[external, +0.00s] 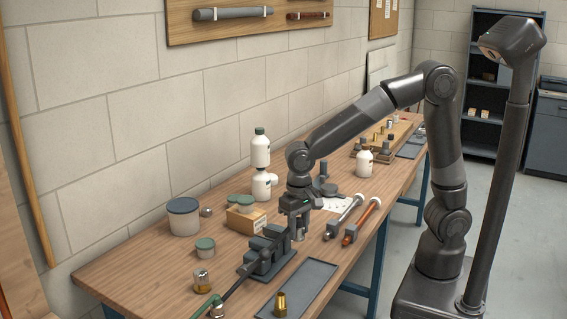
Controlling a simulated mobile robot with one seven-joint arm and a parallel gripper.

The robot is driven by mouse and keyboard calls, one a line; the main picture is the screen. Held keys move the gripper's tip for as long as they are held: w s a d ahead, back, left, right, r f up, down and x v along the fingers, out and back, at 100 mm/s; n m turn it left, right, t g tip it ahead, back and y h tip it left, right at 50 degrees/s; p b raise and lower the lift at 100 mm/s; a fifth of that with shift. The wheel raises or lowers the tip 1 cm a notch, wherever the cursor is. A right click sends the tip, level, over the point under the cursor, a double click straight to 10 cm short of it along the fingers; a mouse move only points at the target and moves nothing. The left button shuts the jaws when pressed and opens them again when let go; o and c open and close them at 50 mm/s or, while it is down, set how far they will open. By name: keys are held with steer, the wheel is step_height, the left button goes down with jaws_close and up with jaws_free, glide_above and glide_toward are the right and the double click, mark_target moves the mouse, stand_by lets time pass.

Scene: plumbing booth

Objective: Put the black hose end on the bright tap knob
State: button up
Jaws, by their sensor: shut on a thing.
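My gripper (298,211) points down over the bench, just beyond the grey vise (268,254). It is shut on a small grey cylindrical piece (299,233); the jaws hide its upper part, and I cannot tell whether it is the black hose end. A long dark rod or hose (236,286) with a green end runs from the near left edge to the vise. A bright brass fitting (281,304) stands on the dark tray. A small brass and silver piece (202,281) stands to the left. I cannot tell which bright piece is the tap knob.
The dark tray (311,272) lies right of the vise. Two tools with grey and orange shafts (362,221) lie further right. White bottles (261,186), a lidded tub (184,217) and a small box (245,221) stand toward the wall. The left bench surface (130,268) is clear.

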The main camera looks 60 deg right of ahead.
steer(key=w+a+r+m, duration=0.3)
steer(key=w+a, duration=0.1)
steer(key=w, duration=0.6)
steer(key=w+a+r+m, duration=0.25)
steer(key=w+a, duration=0.25)
steer(key=w, duration=0.5)
glide_above(200, 271)
step_height(200, 271, down, 7)
steer(key=shift+r, duration=0.1)
steer(key=shift+f, duration=2)
steer(key=shift+f, duration=0.1)
steer(key=o, duration=1)
